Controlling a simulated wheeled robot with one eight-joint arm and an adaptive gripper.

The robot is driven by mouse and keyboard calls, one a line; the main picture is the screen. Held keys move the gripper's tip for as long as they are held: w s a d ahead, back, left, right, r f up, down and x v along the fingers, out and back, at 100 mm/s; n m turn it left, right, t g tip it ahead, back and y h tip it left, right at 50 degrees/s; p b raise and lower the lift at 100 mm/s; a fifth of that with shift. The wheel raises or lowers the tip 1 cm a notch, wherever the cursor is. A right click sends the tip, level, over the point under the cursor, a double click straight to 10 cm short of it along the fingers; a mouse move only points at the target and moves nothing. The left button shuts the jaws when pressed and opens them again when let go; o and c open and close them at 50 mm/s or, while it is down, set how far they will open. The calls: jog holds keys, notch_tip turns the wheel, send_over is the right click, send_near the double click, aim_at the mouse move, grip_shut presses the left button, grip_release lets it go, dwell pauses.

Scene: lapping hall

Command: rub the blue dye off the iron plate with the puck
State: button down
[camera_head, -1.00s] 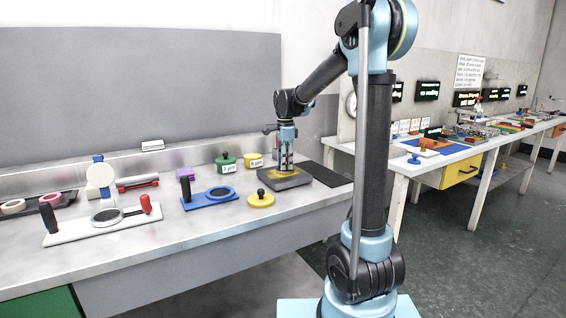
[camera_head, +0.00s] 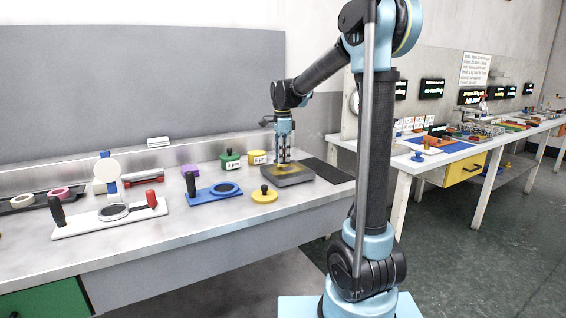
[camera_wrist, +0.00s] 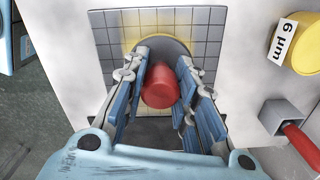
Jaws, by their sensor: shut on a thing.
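The iron plate (camera_head: 300,180) lies at the right of the bench in the head view, a dark slab. In the wrist view its grey face (camera_wrist: 205,20) has grid lines. My gripper (camera_wrist: 160,92) is shut on the red knob of the puck (camera_wrist: 160,85), its fingers on both sides. The puck's grey disc rests on the plate, partly hidden by the fingers. A yellow smear shows around the disc; I make out no blue on the plate. In the head view my gripper (camera_head: 284,158) points down over the plate's back part.
A yellow disc with a black knob (camera_head: 264,195) and a blue holder (camera_head: 215,194) lie front left. A dark mat (camera_head: 328,171) lies right. A grey block with a red handle (camera_wrist: 285,117) is close by.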

jog(key=shift+d+r, duration=0.1)
jog(key=shift+r, duration=2.85)
